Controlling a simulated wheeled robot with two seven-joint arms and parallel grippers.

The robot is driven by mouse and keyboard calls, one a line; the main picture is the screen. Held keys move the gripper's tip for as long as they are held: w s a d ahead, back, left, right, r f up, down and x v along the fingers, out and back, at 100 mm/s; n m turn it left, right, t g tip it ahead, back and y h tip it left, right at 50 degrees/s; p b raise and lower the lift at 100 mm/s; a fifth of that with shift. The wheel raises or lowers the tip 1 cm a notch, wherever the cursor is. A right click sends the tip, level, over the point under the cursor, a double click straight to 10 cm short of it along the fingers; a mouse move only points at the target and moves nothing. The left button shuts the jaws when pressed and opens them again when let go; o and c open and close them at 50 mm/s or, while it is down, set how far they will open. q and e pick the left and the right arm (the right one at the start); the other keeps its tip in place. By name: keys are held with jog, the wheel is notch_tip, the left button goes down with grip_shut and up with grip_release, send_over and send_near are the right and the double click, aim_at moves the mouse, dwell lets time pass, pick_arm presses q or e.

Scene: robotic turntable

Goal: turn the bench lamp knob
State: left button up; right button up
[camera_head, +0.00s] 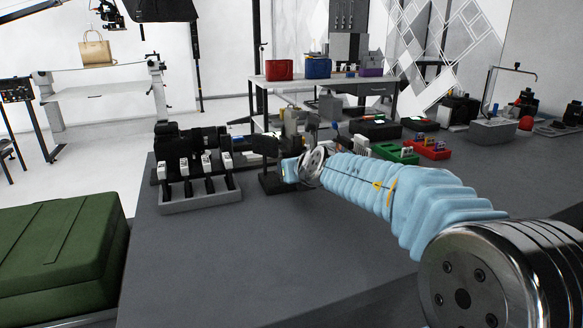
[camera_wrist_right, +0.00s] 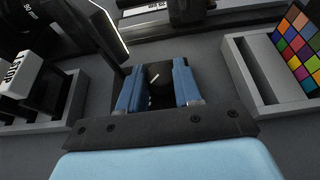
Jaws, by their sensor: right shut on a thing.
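The knob (camera_wrist_right: 161,82) is round and black with a white pointer line, and sits between the blue fingers of my right gripper (camera_wrist_right: 160,88) in the right wrist view. The gripper is shut on it, one finger on each side. The pointer line slants up to the right. In the head view my right gripper (camera_head: 288,171) reaches in from the right to a small black unit (camera_head: 270,183) on the bench, which looks like the lamp's base. The knob is hidden there. My left gripper is not in view.
A grey rack of several lettered black items (camera_head: 200,204) stands just left of the gripper on the dark bench (camera_head: 270,270). Green (camera_head: 397,153) and red (camera_head: 432,149) trays lie behind my right arm. A colour chart (camera_wrist_right: 301,48) stands in a grey holder. The bench front is clear.

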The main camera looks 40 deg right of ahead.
jog(key=o, duration=1)
jog(key=shift+o, duration=0.2)
jog(key=b+v, duration=0.1)
jog(key=v, duration=1.3)
jog(key=shift+f, duration=0.1)
